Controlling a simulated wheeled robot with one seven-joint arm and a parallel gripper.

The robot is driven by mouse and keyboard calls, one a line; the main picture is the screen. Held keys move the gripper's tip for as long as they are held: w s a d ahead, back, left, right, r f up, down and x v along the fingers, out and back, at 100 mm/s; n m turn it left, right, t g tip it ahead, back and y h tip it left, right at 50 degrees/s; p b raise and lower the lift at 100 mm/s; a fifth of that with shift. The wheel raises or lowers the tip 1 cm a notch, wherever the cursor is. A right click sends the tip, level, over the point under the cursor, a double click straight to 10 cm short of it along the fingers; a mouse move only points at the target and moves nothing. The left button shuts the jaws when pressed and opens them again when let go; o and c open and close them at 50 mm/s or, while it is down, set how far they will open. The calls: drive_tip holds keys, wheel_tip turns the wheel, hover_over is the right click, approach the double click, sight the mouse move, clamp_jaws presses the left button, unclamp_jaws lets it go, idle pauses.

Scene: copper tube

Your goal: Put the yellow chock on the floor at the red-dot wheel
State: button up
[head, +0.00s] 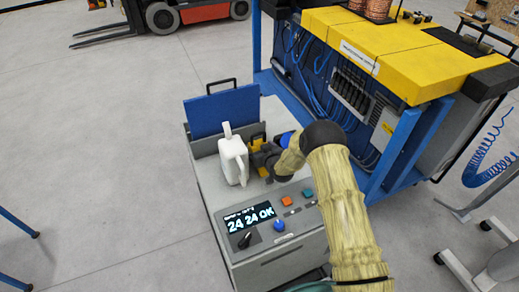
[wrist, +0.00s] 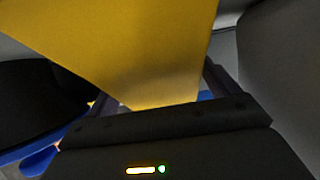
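The yellow chock (wrist: 150,50) fills the upper middle of the wrist view. Its lower end lies between the two fingers of my gripper (wrist: 165,95), close to both. A bit of blue shows beside the right finger, so I cannot tell whether the fingers press on it. In the head view my dark gripper (head: 262,158) is low over the top of the grey console cart, just right of a white jug. A small patch of yellow (head: 257,142) shows at the fingers, mostly hidden by the gripper. I make out no wheel with a red dot.
The white jug (head: 233,161) stands close left of my gripper. A blue panel (head: 220,110) rises behind it. The console's lit display (head: 249,217) is in front. A yellow-topped machine (head: 405,60) on a blue frame stands right. Bare floor (head: 110,150) lies left.

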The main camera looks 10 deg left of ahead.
drive_tip(key=shift+r, duration=0.15)
drive_tip(key=shift+s+d, duration=0.3)
drive_tip(key=shift+s, duration=0.05)
drive_tip(key=b+v, duration=0.3)
drive_tip(key=v, duration=0.8)
drive_tip(key=shift+a+r, duration=0.1)
drive_tip(key=shift+r, duration=0.05)
idle(0.4)
drive_tip(key=s+d+r+m+g+h, duration=0.2)
drive_tip(key=s+d+r+h, duration=0.15)
drive_tip(key=d, duration=0.45)
drive_tip(key=s+d+r+m+g+h, duration=0.1)
drive_tip(key=s+d+r+h, duration=0.15)
drive_tip(key=d+r, duration=0.4)
drive_tip(key=s+d+r+m+g+h, duration=0.1)
drive_tip(key=s+d+r+m+g, duration=0.1)
drive_tip(key=s+d, duration=0.4)
drive_tip(key=s+d+r+m+g+h, duration=0.1)
drive_tip(key=s+d, duration=0.5)
drive_tip(key=s, duration=0.7)
drive_tip(key=shift+s+r+m+g, duration=0.25)
drive_tip(key=shift+r+m+g, duration=0.5)
drive_tip(key=shift+g, duration=0.35)
